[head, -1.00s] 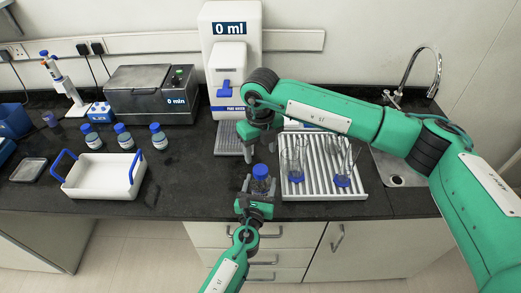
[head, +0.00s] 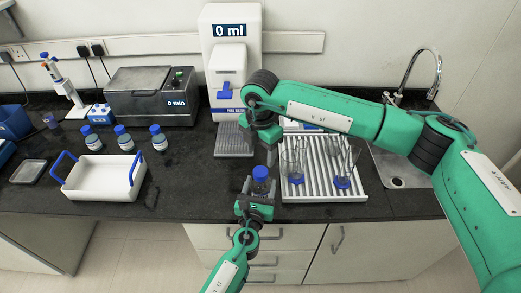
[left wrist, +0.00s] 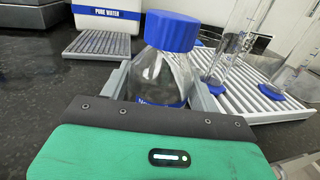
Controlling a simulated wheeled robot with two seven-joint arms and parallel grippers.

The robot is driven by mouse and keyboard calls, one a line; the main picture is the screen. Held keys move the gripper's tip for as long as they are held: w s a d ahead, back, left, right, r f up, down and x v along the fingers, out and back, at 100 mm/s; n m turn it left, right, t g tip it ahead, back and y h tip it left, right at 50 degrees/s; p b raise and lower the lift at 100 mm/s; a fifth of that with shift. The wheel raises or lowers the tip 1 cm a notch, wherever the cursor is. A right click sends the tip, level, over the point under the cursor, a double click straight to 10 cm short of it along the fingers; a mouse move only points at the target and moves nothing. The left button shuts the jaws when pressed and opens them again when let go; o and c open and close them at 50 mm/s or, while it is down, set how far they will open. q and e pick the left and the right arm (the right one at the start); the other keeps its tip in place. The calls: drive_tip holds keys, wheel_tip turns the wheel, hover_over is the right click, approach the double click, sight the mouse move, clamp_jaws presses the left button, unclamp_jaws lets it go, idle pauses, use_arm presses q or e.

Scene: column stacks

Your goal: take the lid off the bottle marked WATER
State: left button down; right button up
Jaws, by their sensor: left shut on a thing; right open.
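A clear glass bottle (head: 260,188) with a blue screw lid (head: 261,173) stands upright near the counter's front edge. My left gripper (head: 259,190) is shut around its body from the front. In the left wrist view the blue lid (left wrist: 171,31) is on the bottle (left wrist: 160,78), and only the top of its label shows, too little to read. My right gripper (head: 264,148) is open and empty, just behind and above the lid, apart from it. Three similar blue-lidded bottles (head: 92,138) (head: 124,138) (head: 158,138) stand at the left; their labels are too small to read.
A white drying rack (head: 325,192) with glass cylinders (head: 291,162) stands close on the right. The pure water dispenser (head: 229,60) with its drip grate (head: 233,143) is behind. A white tray (head: 100,188) with blue handles is on the left; bare counter lies between.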

sight(260, 171)
drive_tip(key=shift+f, duration=4)
